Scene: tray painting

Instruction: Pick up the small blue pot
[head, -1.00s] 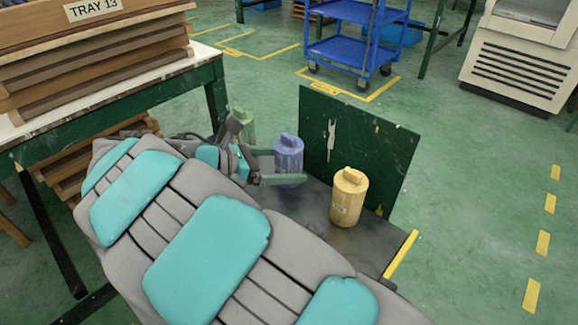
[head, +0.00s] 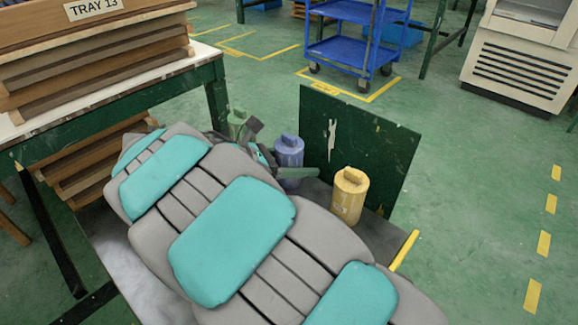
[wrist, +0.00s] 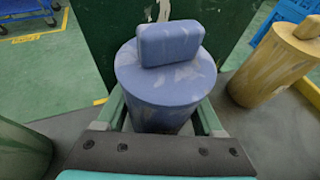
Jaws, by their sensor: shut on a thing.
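The small blue pot (head: 289,152) is a blue cylinder with a block-shaped knob on its lid. It stands upright on the dark shelf in front of the green panel. In the wrist view the blue pot (wrist: 166,85) fills the middle, with a green finger along each side. My gripper (wrist: 166,118) is shut on the blue pot. In the head view my gripper (head: 290,172) is partly hidden behind my arm, with one finger showing across the pot's front. I cannot tell whether the pot's base touches the shelf.
A yellow pot (head: 349,196) stands to the right of the blue pot, and a green pot (head: 238,122) to its left. The green panel (head: 360,145) rises close behind. A table with stacked wooden trays (head: 100,50) is at the left. Open floor lies to the right.

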